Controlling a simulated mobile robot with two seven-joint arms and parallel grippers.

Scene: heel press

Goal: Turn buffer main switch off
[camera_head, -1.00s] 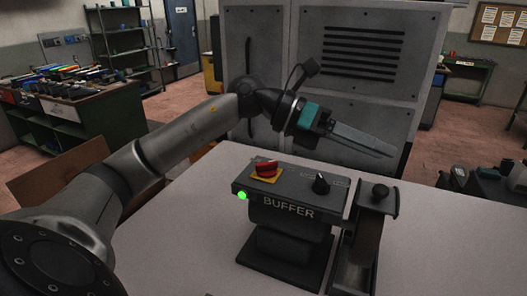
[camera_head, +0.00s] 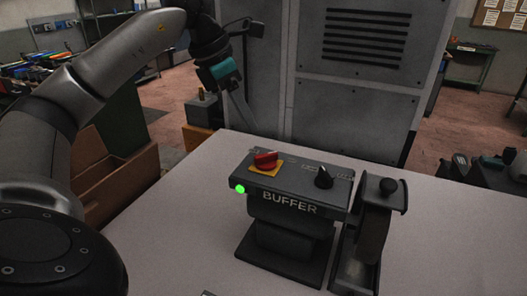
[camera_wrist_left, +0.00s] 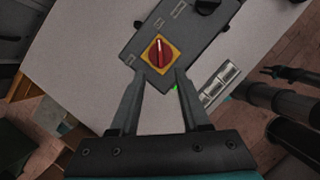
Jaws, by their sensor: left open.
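The buffer (camera_head: 290,205) stands on the pale table, with a lit green lamp (camera_head: 240,189) on its front left. Its red main switch (camera_head: 265,161) sits on a yellow plate on the top left of the box; a black knob (camera_head: 323,177) is to its right. My left gripper (camera_head: 240,112) is behind and left of the switch, above it and apart from it, pointing down. In the left wrist view the open, empty fingers (camera_wrist_left: 155,82) point toward the red switch (camera_wrist_left: 159,51), which shows beyond and between the tips.
A large grey cabinet (camera_head: 350,85) is behind the table. The table top (camera_head: 185,225) left of the buffer is clear.

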